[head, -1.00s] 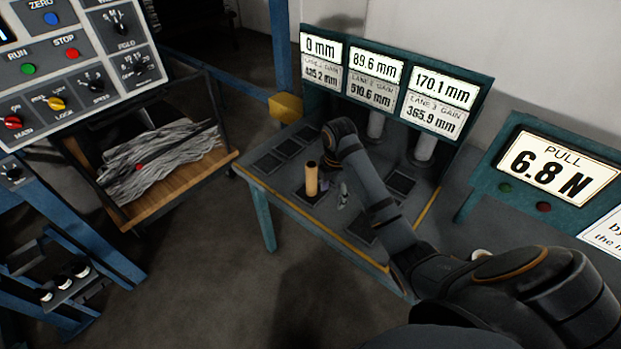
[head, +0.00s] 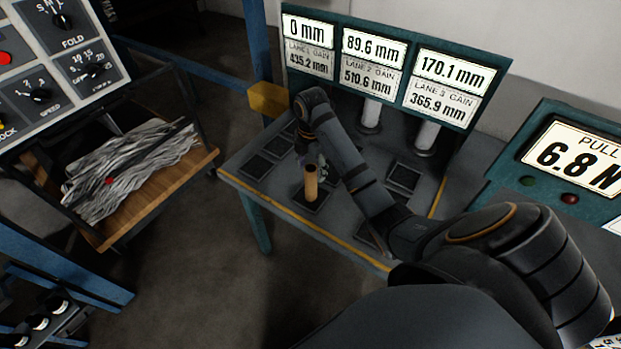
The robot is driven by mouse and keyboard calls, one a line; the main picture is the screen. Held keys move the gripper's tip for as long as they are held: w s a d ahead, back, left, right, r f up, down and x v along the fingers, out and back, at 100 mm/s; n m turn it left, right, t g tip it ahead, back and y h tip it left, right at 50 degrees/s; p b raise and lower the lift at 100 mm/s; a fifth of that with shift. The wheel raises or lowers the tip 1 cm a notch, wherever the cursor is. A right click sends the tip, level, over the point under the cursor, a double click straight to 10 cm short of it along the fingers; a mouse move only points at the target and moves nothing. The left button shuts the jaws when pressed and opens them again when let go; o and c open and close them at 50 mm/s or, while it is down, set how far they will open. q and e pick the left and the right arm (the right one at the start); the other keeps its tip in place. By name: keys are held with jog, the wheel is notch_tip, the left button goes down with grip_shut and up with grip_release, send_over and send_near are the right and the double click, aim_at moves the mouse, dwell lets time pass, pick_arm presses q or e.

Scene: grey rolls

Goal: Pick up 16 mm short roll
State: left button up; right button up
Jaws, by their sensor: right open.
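A short tan tube-like roll (head: 311,183) stands upright on a dark square pad (head: 320,204) at the front of the grey bench. No size mark is readable on it. My right arm reaches in from the lower right, and its wrist bends down over the bench. My right gripper (head: 317,162) is open, just behind the top of the tan roll. Its fingers are small, dark and partly hidden, so I cannot tell whether they touch the roll. My left gripper is out of view.
Two pale upright rolls (head: 370,115) (head: 427,136) stand at the back below the lane displays (head: 390,65). Other dark pads (head: 257,166) on the left are empty. A yellow block (head: 269,99) sits at the back left corner. A cart with grey strips (head: 130,170) stands left.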

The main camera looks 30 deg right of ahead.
aim_at(310, 182)
jog(key=f, duration=0.1)
jog(key=f+b, duration=0.1)
jog(key=f, duration=0.1)
jog(key=shift+w+f+b, duration=0.15)
jog(key=shift+w+b, duration=0.1)
jog(key=shift+b, duration=0.1)
notch_tip(310, 182, down, 4)
jog(key=b, duration=0.3)
jog(key=shift+w+d+r, duration=0.15)
jog(key=shift+r, duration=0.1)
jog(key=shift+f+p, duration=0.35)
jog(key=shift+p, duration=0.05)
jog(key=shift+w+f, duration=0.1)
jog(key=shift+f, duration=0.2)
jog(key=shift+r, duration=0.1)
jog(key=shift+c, duration=1.4)
jog(key=c, duration=0.8)
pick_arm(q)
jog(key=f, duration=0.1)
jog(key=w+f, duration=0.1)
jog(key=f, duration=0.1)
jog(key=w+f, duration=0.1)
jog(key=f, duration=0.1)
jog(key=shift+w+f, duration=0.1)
pick_arm(e)
jog(key=shift+c, duration=0.2)
jog(key=shift+r, duration=0.1)
